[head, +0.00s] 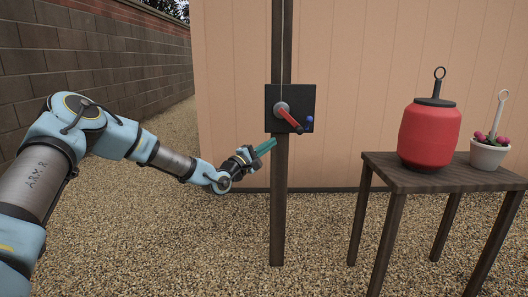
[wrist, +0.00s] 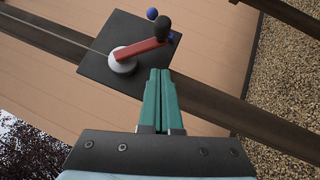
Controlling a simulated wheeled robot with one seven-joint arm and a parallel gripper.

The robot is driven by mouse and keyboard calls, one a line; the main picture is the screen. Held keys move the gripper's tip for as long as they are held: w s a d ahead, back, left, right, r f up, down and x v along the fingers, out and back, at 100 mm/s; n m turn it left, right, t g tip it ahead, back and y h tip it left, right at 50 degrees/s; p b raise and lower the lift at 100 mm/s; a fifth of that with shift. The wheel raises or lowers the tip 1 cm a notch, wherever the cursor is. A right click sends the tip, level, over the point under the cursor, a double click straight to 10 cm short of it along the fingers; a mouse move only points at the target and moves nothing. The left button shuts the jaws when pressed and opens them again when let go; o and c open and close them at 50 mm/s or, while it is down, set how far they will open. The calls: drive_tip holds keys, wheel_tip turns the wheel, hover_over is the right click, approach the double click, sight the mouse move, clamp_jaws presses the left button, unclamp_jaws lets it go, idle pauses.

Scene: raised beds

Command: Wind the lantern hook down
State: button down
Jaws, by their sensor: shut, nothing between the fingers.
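A crank with a red arm (head: 289,117), a pale round hub and a dark knob sits on a black plate (head: 277,92) fixed to a dark wooden post (head: 279,200). A thin line runs up the post from the plate. In the head view the crank arm points down to the right. In the wrist view the red crank arm (wrist: 142,48) and its dark knob (wrist: 163,27) lie just beyond my fingertips. My gripper (head: 272,144) has teal fingers, shut and empty, just below the plate; it also shows in the wrist view (wrist: 160,74). The lantern hook is out of view.
A red lantern (head: 430,136) with a ring handle and a potted plant (head: 490,153) stand on a dark wooden table (head: 420,180) at the right. A blue knob (head: 309,119) sits on the plate. A tan wall (head: 350,60) is behind, with open gravel in front.

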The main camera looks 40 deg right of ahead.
sight(289, 118)
drive_tip(key=s+d+r+b, duration=0.1)
drive_tip(key=d+r, duration=0.1)
drive_tip(key=d, duration=0.4)
drive_tip(key=shift+s+d, duration=0.25)
drive_tip(key=shift+s, duration=0.1)
drive_tip(key=shift+r, duration=0.1)
drive_tip(key=shift+s+d+r+n+t+h+b, duration=0.1)
drive_tip(key=shift+s+d+n+t+h+b, duration=0.25)
drive_tip(key=shift+n+h+b, duration=0.3)
